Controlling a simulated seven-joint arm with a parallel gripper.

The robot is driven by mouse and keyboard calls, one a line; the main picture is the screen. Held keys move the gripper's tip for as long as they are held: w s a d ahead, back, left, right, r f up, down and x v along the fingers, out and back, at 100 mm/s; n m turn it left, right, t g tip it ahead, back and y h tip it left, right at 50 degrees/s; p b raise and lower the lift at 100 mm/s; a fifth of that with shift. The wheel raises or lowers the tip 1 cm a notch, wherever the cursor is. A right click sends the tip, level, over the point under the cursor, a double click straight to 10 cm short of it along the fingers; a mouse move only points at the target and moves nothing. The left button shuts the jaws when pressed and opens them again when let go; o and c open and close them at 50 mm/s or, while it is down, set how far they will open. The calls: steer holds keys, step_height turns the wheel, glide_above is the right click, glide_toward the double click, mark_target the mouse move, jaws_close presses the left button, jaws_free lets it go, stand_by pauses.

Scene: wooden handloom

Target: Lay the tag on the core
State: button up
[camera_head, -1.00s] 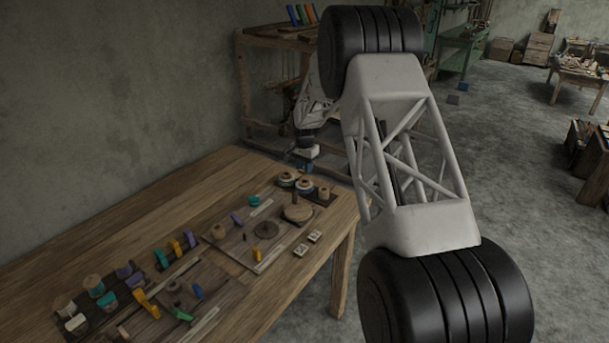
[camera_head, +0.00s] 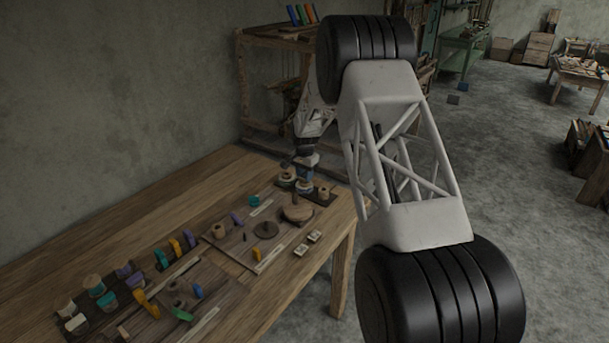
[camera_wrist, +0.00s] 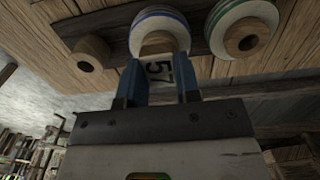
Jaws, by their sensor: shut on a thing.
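My gripper (camera_wrist: 161,82) is shut on a pale tag marked 57 (camera_wrist: 158,68) in the wrist view. A white spool with a wooden core (camera_wrist: 245,40) is to the right, and a bare wooden core (camera_wrist: 91,53) to the left. In the head view my gripper (camera_head: 305,170) is low over this row at the table's far end; the bare core (camera_head: 324,193) is at its right there.
The spools share a dark rack (camera_head: 328,203) on the wooden table (camera_head: 115,212). Nearer are a round wooden piece (camera_head: 297,214), two pale tags (camera_head: 301,250) and several coloured pieces on boards. A wooden loom frame (camera_head: 245,90) stands behind.

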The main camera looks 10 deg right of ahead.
steer(key=shift+f, duration=0.45)
steer(key=o, duration=0.9)
step_height(320, 180, up, 13)
stand_by(0.4)
stand_by(0.5)
